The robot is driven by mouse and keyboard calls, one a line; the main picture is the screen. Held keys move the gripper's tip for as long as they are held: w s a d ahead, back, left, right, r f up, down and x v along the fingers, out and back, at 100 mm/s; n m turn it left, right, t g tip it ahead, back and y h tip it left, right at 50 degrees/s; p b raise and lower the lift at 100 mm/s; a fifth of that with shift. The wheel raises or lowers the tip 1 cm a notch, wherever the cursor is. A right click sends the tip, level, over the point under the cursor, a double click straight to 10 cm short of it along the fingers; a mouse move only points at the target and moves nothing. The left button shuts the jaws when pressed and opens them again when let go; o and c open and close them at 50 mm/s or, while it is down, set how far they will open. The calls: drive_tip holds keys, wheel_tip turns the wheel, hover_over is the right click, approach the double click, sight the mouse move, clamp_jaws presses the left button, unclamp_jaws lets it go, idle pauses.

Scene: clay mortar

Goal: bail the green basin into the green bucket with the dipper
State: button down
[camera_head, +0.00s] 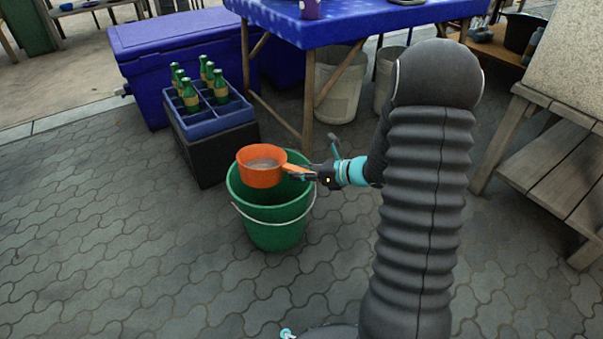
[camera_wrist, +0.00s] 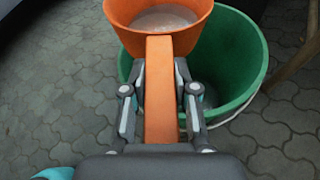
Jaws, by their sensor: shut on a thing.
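An orange dipper (camera_head: 262,178) is held level above the green bucket (camera_head: 272,232), over the back left part of its mouth. The dipper holds a greyish liquid, also visible in the wrist view (camera_wrist: 165,20). My gripper (camera_head: 303,172) is shut on the dipper's handle; in the wrist view the fingers (camera_wrist: 161,100) lie on both sides of the orange handle. The green bucket (camera_wrist: 255,55) stands on the paving with its wire handle down, and some pale liquid shows low inside it. No green basin is recognisable in either view.
A black crate with a blue bottle rack (camera_head: 215,118) of green bottles stands behind left. A blue cooler (camera_head: 180,50) and a blue-covered table (camera_head: 340,25) are at the back. A wooden bench (camera_head: 560,160) is at right. Paving in front is clear.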

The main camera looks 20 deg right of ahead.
drive_tip(key=shift+s+a+m+g+y, duration=0.4)
drive_tip(key=shift+s+a+m, duration=0.05)
drive_tip(key=shift+m, duration=0.35)
wheel_tip(320, 180, up, 2)
drive_tip(key=m+y+p, duration=0.1)
drive_tip(key=m+p, duration=0.1)
drive_tip(key=p, duration=0.1)
drive_tip(key=m+g+y+p, duration=0.1)
drive_tip(key=m+p, duration=0.2)
drive_tip(key=shift+r+y, duration=0.1)
drive_tip(key=shift+y, duration=0.2)
drive_tip(key=shift+w+d+r+m+g+p, duration=0.1)
drive_tip(key=shift+d+r+m+g+p, duration=0.15)
drive_tip(key=shift+p, duration=0.55)
drive_tip(key=m+p, duration=0.1)
drive_tip(key=w+m+y+p, duration=0.1)
drive_tip(key=p, duration=0.1)
drive_tip(key=shift+d+r, duration=0.1)
drive_tip(key=shift+d, duration=0.25)
drive_tip(key=shift+w+d+m+y+p, duration=0.35)
drive_tip(key=shift+m+p, duration=0.3)
drive_tip(key=shift+m, duration=0.15)
drive_tip(key=shift+w+d+m+y+p, duration=0.3)
drive_tip(key=shift+w+m+y+p, duration=0.05)
drive_tip(key=shift+m+p, duration=0.35)
